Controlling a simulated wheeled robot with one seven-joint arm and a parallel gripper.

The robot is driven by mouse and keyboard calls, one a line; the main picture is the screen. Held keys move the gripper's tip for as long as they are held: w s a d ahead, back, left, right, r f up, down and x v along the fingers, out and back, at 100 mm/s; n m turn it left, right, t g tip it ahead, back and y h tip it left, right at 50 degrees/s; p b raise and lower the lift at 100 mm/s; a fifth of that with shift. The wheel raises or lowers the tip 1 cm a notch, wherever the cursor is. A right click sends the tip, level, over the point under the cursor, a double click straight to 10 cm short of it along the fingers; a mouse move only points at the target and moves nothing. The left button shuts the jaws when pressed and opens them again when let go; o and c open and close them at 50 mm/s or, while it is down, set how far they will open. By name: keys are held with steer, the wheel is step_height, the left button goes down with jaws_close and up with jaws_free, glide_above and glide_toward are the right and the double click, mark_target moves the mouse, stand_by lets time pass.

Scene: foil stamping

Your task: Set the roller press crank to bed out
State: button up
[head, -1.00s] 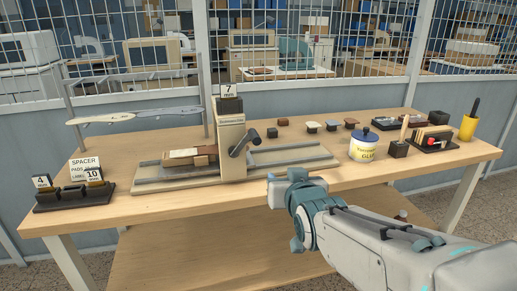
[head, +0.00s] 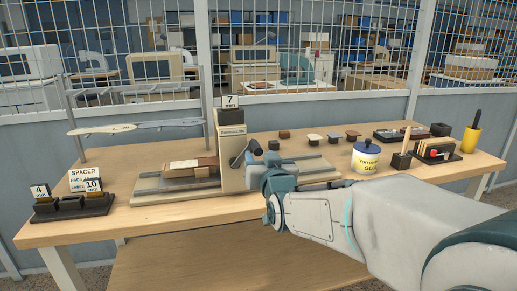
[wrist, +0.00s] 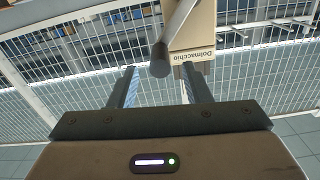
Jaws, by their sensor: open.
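The roller press (head: 231,150) stands on the bench, a beige upright housing over a flat rail bed (head: 150,188). Its dark crank (head: 240,158) is on the right face of the housing, with the handle knob pointing up and right. In the wrist view the crank's grey arm and round dark knob (wrist: 159,62) show beside the housing marked Dolmacchio (wrist: 194,35). My gripper (wrist: 158,78) is open, with the knob near the gap between its fingertips, and I cannot tell if they touch. In the head view my wrist partly hides the bed's right part.
A glue jar (head: 366,158), a brush in a block (head: 403,155) and a yellow cup (head: 470,139) stand to the right. Several small blocks lie behind. A spacer pad rack (head: 72,205) is at the left.

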mark_target(259, 153)
steer(key=shift+x, duration=2.8)
steer(key=shift+f, duration=0.1)
jaws_close()
